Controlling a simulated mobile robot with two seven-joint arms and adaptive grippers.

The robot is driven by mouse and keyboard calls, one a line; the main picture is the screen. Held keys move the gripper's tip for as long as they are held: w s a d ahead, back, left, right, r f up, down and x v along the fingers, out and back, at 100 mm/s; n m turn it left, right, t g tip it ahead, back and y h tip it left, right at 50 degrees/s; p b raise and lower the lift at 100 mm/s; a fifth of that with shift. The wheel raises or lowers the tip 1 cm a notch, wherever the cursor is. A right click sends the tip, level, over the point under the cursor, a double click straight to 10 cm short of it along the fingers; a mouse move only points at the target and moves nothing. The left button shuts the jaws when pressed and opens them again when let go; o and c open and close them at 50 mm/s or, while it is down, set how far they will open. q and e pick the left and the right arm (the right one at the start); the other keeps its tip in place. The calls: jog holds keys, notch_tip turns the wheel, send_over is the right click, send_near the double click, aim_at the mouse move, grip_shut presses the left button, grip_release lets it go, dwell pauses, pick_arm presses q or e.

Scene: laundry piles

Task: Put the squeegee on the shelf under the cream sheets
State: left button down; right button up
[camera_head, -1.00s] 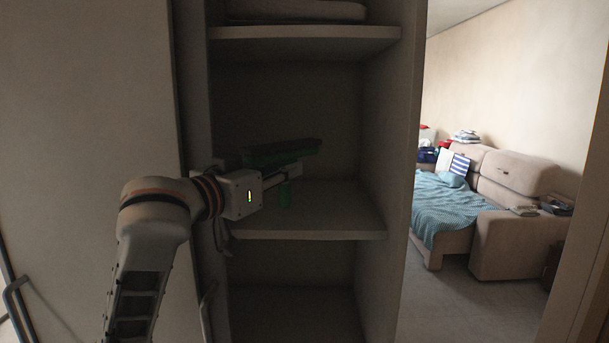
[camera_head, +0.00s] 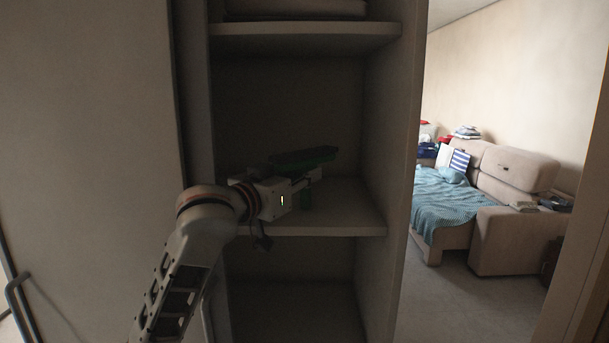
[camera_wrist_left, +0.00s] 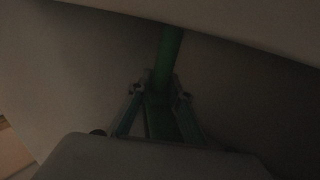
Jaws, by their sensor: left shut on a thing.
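The green squeegee (camera_head: 304,157) is inside the middle compartment of the cupboard, above the shelf board (camera_head: 345,213). My left gripper (camera_head: 306,181) is shut on it, and a green part also hangs below the fingers. In the left wrist view the green handle (camera_wrist_left: 170,48) runs up from between the fingertips of my left gripper (camera_wrist_left: 160,93). The image is too dark to tell whether the squeegee touches the shelf. Pale folded sheets (camera_head: 296,8) lie on the shelf above, cut off by the top edge. My right gripper is not in view.
The upper shelf board (camera_head: 305,37) is above the squeegee, and the cupboard's right side wall (camera_head: 397,150) is close to its right. The lower compartment (camera_head: 295,310) looks empty. A sofa (camera_head: 515,230) with a blue blanket stands in the room at right.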

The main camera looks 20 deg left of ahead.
pick_arm(q)
jog(key=shift+f, duration=0.1)
jog(key=c, duration=1.9)
grip_release()
jog(key=shift+r, duration=0.2)
jog(key=v, duration=1.2)
jog(key=shift+f, duration=0.1)
